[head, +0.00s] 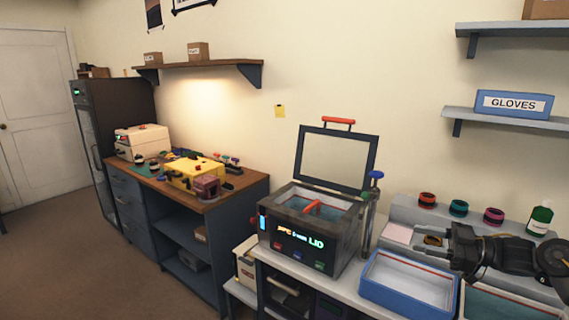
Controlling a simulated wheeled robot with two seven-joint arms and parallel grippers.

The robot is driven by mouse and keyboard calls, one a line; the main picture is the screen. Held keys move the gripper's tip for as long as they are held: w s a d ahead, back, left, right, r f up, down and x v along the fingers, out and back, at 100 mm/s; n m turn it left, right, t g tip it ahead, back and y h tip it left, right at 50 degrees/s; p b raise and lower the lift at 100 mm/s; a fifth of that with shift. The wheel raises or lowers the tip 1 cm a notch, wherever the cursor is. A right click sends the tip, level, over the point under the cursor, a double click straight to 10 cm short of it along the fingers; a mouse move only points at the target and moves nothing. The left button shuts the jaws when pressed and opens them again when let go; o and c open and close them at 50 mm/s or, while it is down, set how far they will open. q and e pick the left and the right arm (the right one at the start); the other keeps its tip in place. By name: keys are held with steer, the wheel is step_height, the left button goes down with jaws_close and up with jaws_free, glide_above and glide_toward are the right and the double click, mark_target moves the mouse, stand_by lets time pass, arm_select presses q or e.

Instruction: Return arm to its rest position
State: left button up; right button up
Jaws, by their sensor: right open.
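My right arm comes in from the right edge, low in the picture. Its dark right gripper (430,240) points left above the pale bench at the right. The jaws are open. A small yellowish-brown patch shows at the fingertips; I cannot tell whether it is part of the gripper or a thing behind it. The gripper is beside a pale pink pad (398,233) and above the far right corner of a blue tray (372,288). My left gripper is not in view.
A box-shaped machine (300,243) with a raised lid (338,160) stands left of the tray. A shelf with a GLOVES box (513,104) hangs above.

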steer(key=s+a+f+m+t+h, duration=0.1)
steer(key=a+f+m+t+h, duration=0.15)
steer(key=a+f, duration=0.6)
steer(key=s+a+f+m+t+h, duration=0.1)
steer(key=s+a+f+h, duration=0.2)
steer(key=f, duration=1)
steer(key=s+d+f+m+g+h, duration=0.1)
steer(key=s+f+m+g+h, duration=0.25)
steer(key=s, duration=0.75)
steer(key=s+f+m+g+h, duration=0.2)
steer(key=s+f+m+h, duration=0.15)
steer(key=s, duration=0.75)
steer(key=s+d+f+m+g+h, duration=0.1)
steer(key=s+f+m+g+h, duration=0.2)
steer(key=s, duration=0.7)
step_height(320, 180, down, 25)
steer(key=s, duration=0.1)
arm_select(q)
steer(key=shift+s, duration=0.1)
arm_select(e)
steer(key=s+d+f+g, duration=0.1)
steer(key=s+d+f, duration=0.1)
steer(key=s+f, duration=1.5)
steer(key=shift+s+d+f+n+g, duration=0.2)
steer(key=shift+d+f+n+g, duration=0.1)
steer(key=shift+n+g, duration=0.1)
